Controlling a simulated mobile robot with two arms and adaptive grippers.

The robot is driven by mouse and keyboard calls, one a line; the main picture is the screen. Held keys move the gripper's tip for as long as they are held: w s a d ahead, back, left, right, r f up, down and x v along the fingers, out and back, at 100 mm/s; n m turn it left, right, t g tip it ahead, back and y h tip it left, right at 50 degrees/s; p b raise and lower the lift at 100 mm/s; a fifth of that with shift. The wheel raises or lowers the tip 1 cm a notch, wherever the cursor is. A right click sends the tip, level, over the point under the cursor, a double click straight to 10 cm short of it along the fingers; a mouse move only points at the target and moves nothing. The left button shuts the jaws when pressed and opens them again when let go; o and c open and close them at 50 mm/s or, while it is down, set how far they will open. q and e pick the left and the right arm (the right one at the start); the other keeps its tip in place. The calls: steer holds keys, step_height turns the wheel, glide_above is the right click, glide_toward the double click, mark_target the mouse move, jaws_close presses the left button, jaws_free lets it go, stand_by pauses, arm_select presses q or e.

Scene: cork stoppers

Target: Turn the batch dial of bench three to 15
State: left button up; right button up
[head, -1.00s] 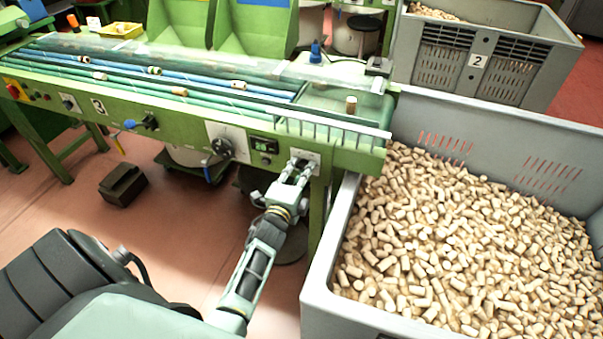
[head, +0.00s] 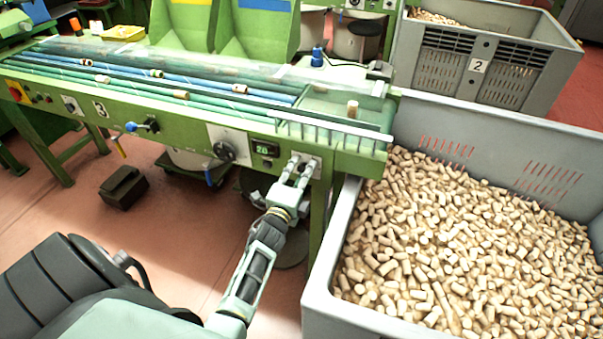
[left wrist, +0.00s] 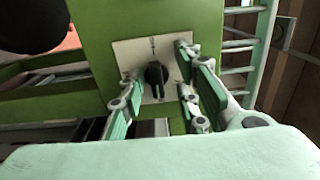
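My left gripper (head: 300,164) is at that plate, under the bench's right end. In the left wrist view its fingers (left wrist: 160,80) stand open on both sides of the dial, with gaps visible. A small display (head: 265,149) seems to read 20. My right gripper is not seen.
A grey crate of corks (head: 322,262) stands close on the right. A dark box (head: 123,187) lies on the floor. A second crate (head: 483,65) is behind.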

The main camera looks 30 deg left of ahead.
arm_select(q)
steer(key=shift+f, duration=0.15)
steer(key=shift+s+d, duration=0.2)
steer(key=shift+s, duration=0.2)
steer(key=v, duration=1.1)
steer(key=shift+a, duration=0.1)
